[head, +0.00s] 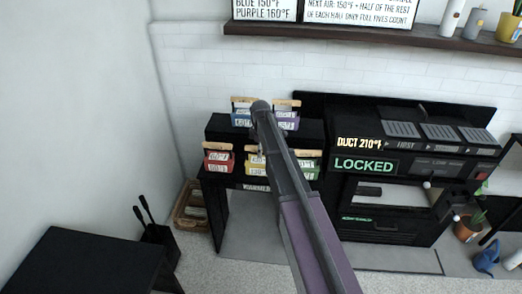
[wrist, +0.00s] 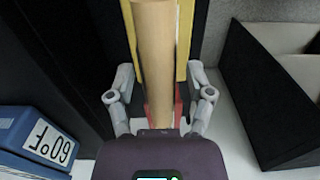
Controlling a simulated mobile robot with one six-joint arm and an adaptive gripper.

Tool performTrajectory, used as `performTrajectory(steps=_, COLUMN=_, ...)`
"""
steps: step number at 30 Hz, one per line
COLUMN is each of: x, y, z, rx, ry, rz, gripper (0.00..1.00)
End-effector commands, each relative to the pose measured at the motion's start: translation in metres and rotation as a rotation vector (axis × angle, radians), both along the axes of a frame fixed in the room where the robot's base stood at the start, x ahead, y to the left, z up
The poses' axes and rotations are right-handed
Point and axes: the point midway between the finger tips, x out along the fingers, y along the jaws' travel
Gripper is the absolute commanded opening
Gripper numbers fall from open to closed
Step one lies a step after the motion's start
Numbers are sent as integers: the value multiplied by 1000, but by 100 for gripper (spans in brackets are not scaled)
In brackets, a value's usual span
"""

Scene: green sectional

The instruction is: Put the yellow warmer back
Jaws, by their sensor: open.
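The yellow warmer (head: 255,166) stands on the lower black shelf, between the red and green ones, partly hidden by my arm. In the wrist view a wooden handle (wrist: 155,45) runs between the two fingers of my gripper (wrist: 160,95). A yellow edge (wrist: 184,35) shows beside and beneath the handle, with some red lower down. The fingers are open, one on each side of the handle; I cannot tell whether they touch it. My gripper is hidden behind my arm in the head view.
Red (head: 218,158) and green (head: 306,162) warmers flank the yellow one. Blue (head: 242,118) and purple (head: 290,117) warmers stand on the upper step. A black machine (head: 400,165) reads LOCKED.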

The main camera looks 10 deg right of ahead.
Motion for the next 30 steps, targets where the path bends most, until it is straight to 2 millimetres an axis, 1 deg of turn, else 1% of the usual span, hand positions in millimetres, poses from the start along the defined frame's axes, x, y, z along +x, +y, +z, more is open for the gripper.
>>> performTrajectory(steps=8, x=0, y=0, z=19, rx=0, ry=0, rz=0, gripper=67)
performTrajectory(steps=30, x=0, y=1, z=82, rx=0, ry=0, rz=1, gripper=67)
